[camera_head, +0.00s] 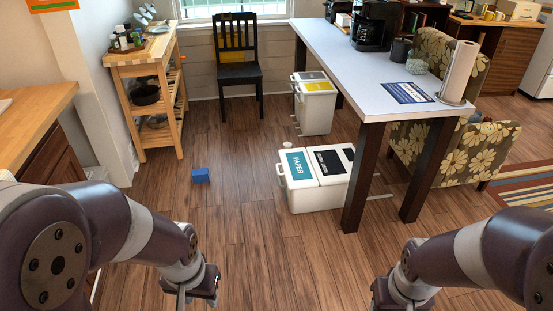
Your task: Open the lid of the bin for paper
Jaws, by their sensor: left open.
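The paper bin is the left half of a white double bin on the floor, partly under the table. Its closed lid (299,164) carries a teal label reading PAPER. The right half has a closed lid with a black label (330,161). My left gripper (197,298) is at the bottom of the view, in front and to the left of the bin, apart from it. It is open and empty. My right gripper (388,305) is at the bottom right, cut by the frame edge, apart from the bin; its fingers do not show clearly.
A white table (350,70) stands over the bin's right side, its dark leg (362,180) close by. Another white bin (316,108) stands behind. The floor in front is clear.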

